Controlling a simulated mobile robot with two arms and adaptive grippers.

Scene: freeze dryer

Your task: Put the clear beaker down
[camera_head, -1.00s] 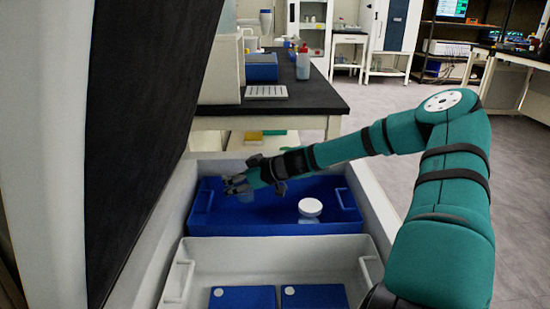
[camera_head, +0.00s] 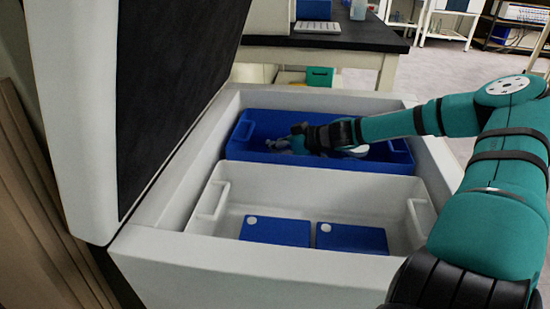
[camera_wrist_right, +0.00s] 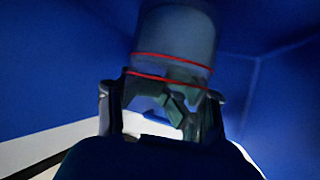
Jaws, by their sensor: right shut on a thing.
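The clear beaker (camera_wrist_right: 178,38) shows in the right wrist view as a translucent grey cylinder with red lines around it, against blue walls. My right gripper (camera_head: 294,143) is shut on it. In the head view this gripper is down inside the blue bin (camera_head: 243,128), towards its left half, and the beaker is mostly hidden by the fingers. I cannot tell whether the beaker touches the bin floor. My left gripper is not in view.
A white-lidded jar (camera_head: 358,150) stands in the blue bin, partly behind my right arm. In front is a white bin (camera_head: 225,190) holding two blue boxes (camera_head: 275,231). The raised freezer lid (camera_head: 170,90) stands at the left. A lab bench (camera_head: 350,38) is behind.

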